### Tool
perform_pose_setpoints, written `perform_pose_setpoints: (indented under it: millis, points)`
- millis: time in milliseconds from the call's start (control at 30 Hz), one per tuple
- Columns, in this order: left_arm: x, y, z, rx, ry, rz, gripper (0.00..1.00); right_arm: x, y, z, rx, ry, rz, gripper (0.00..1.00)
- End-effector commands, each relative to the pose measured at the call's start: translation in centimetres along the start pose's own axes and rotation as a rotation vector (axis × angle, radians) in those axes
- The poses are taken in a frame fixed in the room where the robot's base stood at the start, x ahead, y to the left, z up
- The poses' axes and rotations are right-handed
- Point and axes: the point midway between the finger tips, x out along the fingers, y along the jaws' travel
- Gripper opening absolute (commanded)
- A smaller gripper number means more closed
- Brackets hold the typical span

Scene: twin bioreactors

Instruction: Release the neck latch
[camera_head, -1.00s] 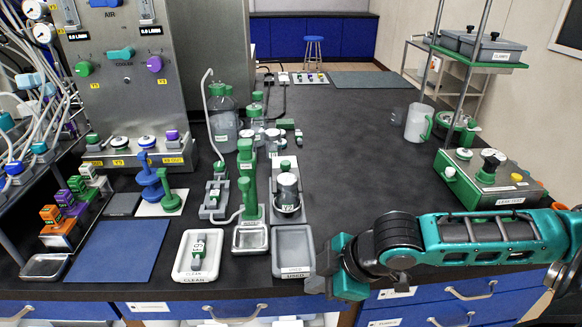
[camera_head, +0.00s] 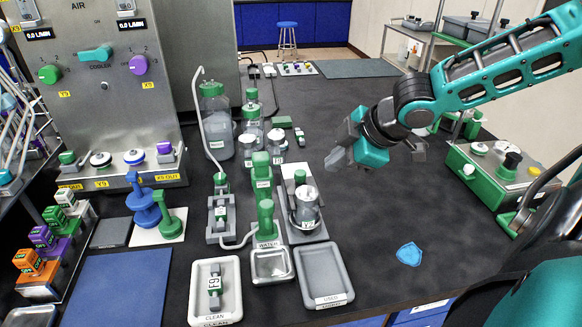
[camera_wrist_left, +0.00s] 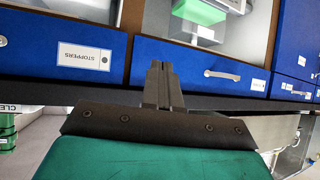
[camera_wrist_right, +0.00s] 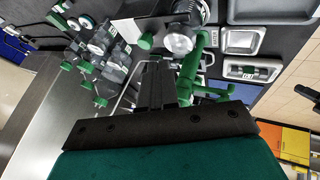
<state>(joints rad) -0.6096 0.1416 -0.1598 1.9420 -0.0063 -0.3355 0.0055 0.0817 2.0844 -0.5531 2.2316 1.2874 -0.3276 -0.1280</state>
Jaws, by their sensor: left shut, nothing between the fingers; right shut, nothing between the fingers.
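No part is labelled as the neck latch, and I cannot make it out with certainty. A small clear vessel (camera_head: 306,208) with a silver lid stands upright in a grey stand (camera_head: 289,183) on the bench, with a green knob (camera_head: 299,177) behind it. The vessel and the green knob (camera_wrist_right: 145,42) also show at the top of the right wrist view. My right gripper (camera_head: 338,158) is shut and empty, raised above the bench to the right of the stand, apart from it. My left gripper (camera_wrist_left: 160,82) is shut and empty, facing blue drawers; it is outside the head view.
A green pump-like post (camera_head: 266,220) and a WATER tray (camera_head: 271,265) stand left of the vessel. CLEAN (camera_head: 236,305) and USED (camera_head: 339,264) trays lie in front. A blue patch (camera_head: 409,254) lies on otherwise clear bench. A green tester box (camera_head: 486,180) stands at right.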

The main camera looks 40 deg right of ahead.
Motion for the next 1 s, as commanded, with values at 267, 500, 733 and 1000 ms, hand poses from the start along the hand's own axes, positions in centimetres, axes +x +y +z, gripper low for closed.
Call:
perform_pose_setpoints:
  millis: [267, 500, 733, 1000]
  points:
    - [-0.3, 0.2, 0.7, -0.002, -0.015, 0.003, 0.0, -0.3, 0.4, 0.0, 0.003, -0.001, 0.008, 0.0]
    - [-0.5, 0.4, 1.0, -0.003, -0.022, 0.007, 0.0, -0.1, 0.3, 0.0, 0.002, 0.0, 0.007, 0.0]
    - [-0.5, 0.4, 1.1, -0.003, -0.023, 0.007, 0.0, 1.6, 0.2, -0.1, 0.003, 0.003, 0.003, 0.0]
    - [-0.4, 0.4, 1.1, -0.002, -0.023, 0.007, 0.0, 4.9, 0.2, 0.1, 0.007, 0.0, 0.004, 0.0]
